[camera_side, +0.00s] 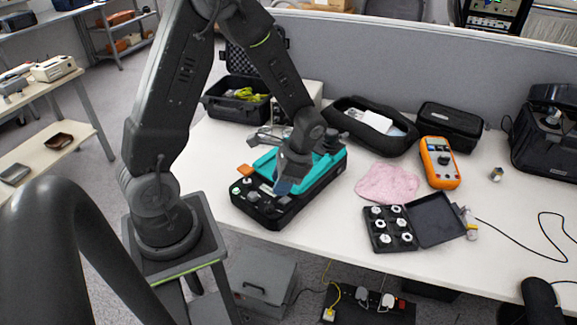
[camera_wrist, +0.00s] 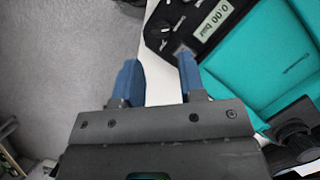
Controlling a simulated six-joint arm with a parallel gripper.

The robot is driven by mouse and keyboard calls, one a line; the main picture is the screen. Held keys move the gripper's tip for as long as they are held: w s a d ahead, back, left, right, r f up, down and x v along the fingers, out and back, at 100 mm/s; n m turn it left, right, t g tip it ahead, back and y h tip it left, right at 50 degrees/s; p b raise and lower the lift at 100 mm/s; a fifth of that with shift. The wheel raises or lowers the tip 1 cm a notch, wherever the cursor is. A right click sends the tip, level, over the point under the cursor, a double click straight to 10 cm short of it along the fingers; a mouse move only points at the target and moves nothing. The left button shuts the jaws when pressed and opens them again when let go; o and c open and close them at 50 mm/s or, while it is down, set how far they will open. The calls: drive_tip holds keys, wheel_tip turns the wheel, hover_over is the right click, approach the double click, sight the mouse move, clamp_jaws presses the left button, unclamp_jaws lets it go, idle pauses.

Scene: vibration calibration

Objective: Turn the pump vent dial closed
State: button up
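The pump is a black case with a teal top (camera_side: 330,162), on the white table in the side view. Its front panel has small knobs (camera_side: 252,197). In the wrist view the panel (camera_wrist: 200,12) carries a display reading 0.00 bar (camera_wrist: 209,19) and a dark round dial (camera_wrist: 165,29); the labels are too small to tell which is the vent dial. My gripper (camera_wrist: 159,75) is open, its two blue fingers apart with nothing between them. The right fingertip overlaps the panel's edge in the picture; contact cannot be told. In the side view my gripper (camera_side: 283,187) is over the panel and hides part of it.
A pink cloth (camera_side: 388,184), an orange meter (camera_side: 440,163) and a small open black case of fittings (camera_side: 391,229) lie right of the pump. An open black pouch (camera_side: 372,126) is behind it. A grey partition (camera_side: 430,75) closes the back. The table's right front is mostly clear.

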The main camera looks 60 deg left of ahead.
drive_tip(key=v, duration=0.5)
drive_tip(key=shift+w+r, duration=0.1)
drive_tip(key=shift+r, duration=0.2)
drive_tip(key=s+d+r+n+t, duration=0.1)
drive_tip(key=s+d+r+t, duration=0.2)
drive_tip(key=r, duration=0.2)
drive_tip(key=s+d+r+n+t+h, duration=0.1)
drive_tip(key=s+d+r+t, duration=0.2)
drive_tip(key=r, duration=0.3)
drive_tip(key=s+d+r+n+t, duration=0.2)
drive_tip(key=s+d+r+t, duration=0.1)
drive_tip(key=r, duration=0.3)
drive_tip(key=shift+r+t+h, duration=0.2)
drive_tip(key=shift+t+h, duration=0.1)
drive_tip(key=shift+t, duration=0.1)
drive_tip(key=shift+d, duration=0.1)
idle(0.7)
